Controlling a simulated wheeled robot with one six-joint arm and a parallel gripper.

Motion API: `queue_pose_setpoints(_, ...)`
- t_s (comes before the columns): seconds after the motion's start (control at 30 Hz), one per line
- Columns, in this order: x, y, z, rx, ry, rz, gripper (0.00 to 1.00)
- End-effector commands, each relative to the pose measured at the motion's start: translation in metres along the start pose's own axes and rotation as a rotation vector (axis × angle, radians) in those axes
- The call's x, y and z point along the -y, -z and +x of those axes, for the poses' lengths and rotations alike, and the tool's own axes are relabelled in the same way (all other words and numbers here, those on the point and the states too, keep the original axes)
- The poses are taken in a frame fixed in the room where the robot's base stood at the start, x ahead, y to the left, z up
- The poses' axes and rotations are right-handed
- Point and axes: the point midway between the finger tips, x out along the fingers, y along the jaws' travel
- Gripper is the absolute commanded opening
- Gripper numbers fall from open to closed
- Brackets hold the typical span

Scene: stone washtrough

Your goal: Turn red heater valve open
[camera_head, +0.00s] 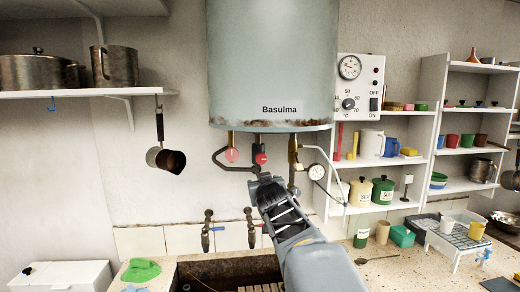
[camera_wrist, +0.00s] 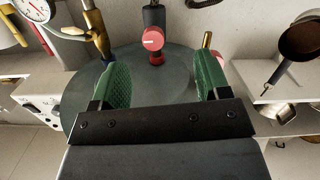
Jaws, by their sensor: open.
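The water heater (camera_head: 272,70) is a pale grey-green tank with a rusty lower rim, marked "Basulma". Under it, a red valve knob (camera_head: 261,158) sits on a dark middle pipe. The red valve also shows in the wrist view (camera_wrist: 152,40), round with a pale mark on its face. My gripper (camera_head: 266,182) is just below it in the head view. In the wrist view my gripper (camera_wrist: 160,78) has its green-padded fingers wide apart and nothing between them. The knob lies beyond the fingertips, slightly left of the middle of the gap, apart from both. A reddish translucent disc (camera_head: 231,155) shows at the left brass pipe.
A brass valve (camera_head: 294,150) and a pressure gauge (camera_head: 317,172) hang to the right. A control panel (camera_head: 360,85) is on the wall beside the tank. Two taps (camera_head: 207,230) stand below, above the trough.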

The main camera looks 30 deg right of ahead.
Motion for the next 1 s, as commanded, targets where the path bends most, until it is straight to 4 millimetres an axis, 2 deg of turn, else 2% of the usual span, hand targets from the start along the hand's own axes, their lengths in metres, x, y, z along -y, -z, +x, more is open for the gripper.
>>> queue_pose_setpoints(0.03,-0.01,0.017,0.006,-0.041,-0.008,-0.007,0.7)
queue_pose_setpoints(0.17,-0.021,0.036,0.019,-0.106,-0.014,-0.016,0.7)
queue_pose_setpoints(0.7,-0.023,0.05,0.114,-0.114,-0.014,-0.017,0.7)
queue_pose_setpoints(1.0,-0.023,0.052,0.143,-0.115,-0.014,-0.017,0.7)
